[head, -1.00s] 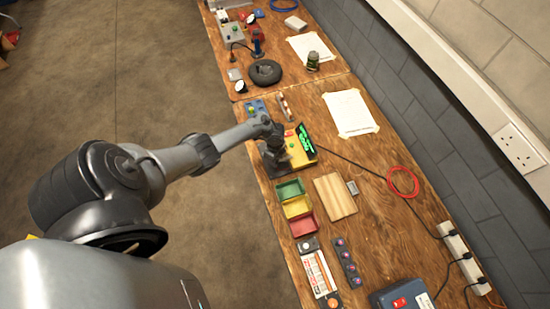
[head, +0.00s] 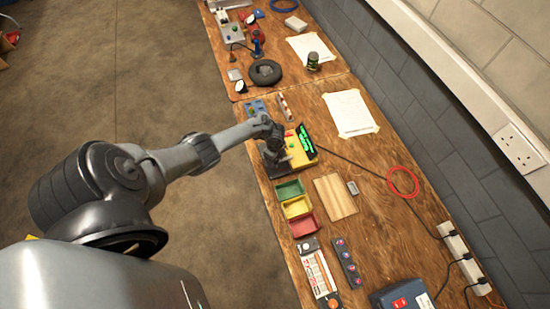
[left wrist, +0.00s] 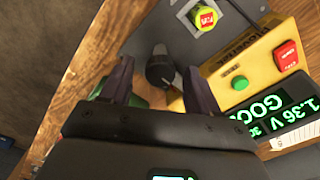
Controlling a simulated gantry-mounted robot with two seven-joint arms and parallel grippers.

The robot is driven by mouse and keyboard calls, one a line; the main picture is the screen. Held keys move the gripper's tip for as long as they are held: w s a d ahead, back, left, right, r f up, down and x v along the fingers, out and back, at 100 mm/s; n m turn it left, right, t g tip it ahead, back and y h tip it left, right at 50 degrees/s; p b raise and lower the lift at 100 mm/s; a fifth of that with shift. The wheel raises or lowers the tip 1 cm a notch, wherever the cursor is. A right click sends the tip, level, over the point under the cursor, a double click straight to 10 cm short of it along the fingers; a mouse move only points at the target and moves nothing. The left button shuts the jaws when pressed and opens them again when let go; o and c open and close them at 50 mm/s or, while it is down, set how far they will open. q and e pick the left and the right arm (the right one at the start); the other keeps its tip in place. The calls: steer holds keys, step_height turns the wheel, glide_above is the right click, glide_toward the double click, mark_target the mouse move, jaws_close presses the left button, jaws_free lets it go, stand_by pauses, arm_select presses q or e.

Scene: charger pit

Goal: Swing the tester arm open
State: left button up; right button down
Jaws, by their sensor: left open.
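My left gripper (head: 272,146) is over the tester's left side. In the left wrist view the open left gripper (left wrist: 158,78) has a finger on either side of a black knob-like part (left wrist: 160,68), probably the tester arm. Contact cannot be told. My right gripper is out of view.
Green (head: 289,189), yellow (head: 296,207) and red bins (head: 303,225) stand just in front of the tester. A wooden board (head: 336,197) lies to their right. A black cable (head: 365,168) runs right from the tester.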

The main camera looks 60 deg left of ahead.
arm_select(q)
step_height(320, 180, up, 11)
steer(key=p, duration=0.3)
steer(key=shift+p, duration=0.3)
steer(key=shift+f, duration=0.1)
